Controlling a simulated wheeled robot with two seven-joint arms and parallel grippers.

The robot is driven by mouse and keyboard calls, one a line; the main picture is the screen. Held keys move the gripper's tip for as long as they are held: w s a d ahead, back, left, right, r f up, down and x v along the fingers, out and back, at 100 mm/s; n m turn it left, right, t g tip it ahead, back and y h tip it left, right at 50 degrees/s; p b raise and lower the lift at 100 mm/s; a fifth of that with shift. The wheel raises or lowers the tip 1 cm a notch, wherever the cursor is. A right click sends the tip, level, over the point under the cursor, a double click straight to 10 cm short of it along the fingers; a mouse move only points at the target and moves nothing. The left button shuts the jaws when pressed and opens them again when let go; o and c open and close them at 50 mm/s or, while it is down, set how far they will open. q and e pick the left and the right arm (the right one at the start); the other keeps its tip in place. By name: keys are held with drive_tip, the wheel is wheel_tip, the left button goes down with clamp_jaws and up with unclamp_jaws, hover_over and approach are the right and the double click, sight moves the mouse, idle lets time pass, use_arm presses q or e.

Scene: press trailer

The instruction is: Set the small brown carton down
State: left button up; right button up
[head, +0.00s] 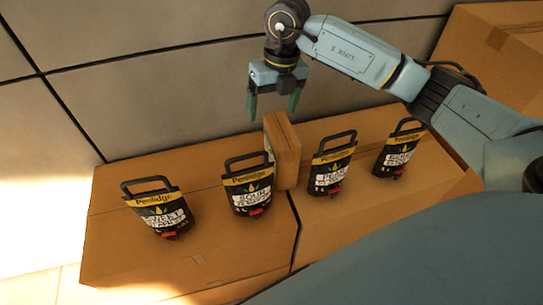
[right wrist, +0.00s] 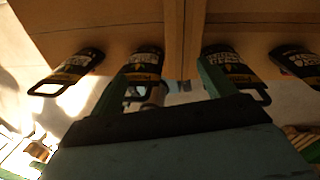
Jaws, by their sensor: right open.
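The small brown carton (head: 286,152) stands upright on the large cardboard boxes in the head view, between the second and third black pouches from the left. Its left face carries a pale label. My right gripper (head: 272,116) is open, with its two green fingers pointing down just above and behind the carton's top edge. Nothing is held between the fingers. Whether a fingertip touches the carton cannot be told. In the right wrist view my right gripper's fingers (right wrist: 165,85) are spread apart. My left gripper is not in view.
Large cardboard boxes (head: 190,262) form the surface. Black handled pouches stand on it: far left (head: 160,212), second (head: 248,190), third (head: 331,168) and far right (head: 397,153). A grey panelled wall (head: 150,100) rises behind. Another cardboard box (head: 480,50) is at upper right.

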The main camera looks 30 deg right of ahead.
sight(281, 129)
drive_tip(key=shift+m+h, duration=0.8)
drive_tip(key=shift+m, duration=0.1)
drive_tip(key=d+f, duration=0.1)
drive_tip(key=f, duration=0.3)
drive_tip(key=d+f, duration=0.1)
drive_tip(key=f, duration=0.3)
drive_tip(key=f+b, duration=0.1)
drive_tip(key=f, duration=0.3)
drive_tip(key=shift+w+d+f, duration=0.2)
drive_tip(key=shift+d, duration=0.2)
drive_tip(key=shift+r, duration=0.1)
clamp_jaws()
drive_tip(key=shift+w+r, duration=0.1)
drive_tip(key=shift+w, duration=0.05)
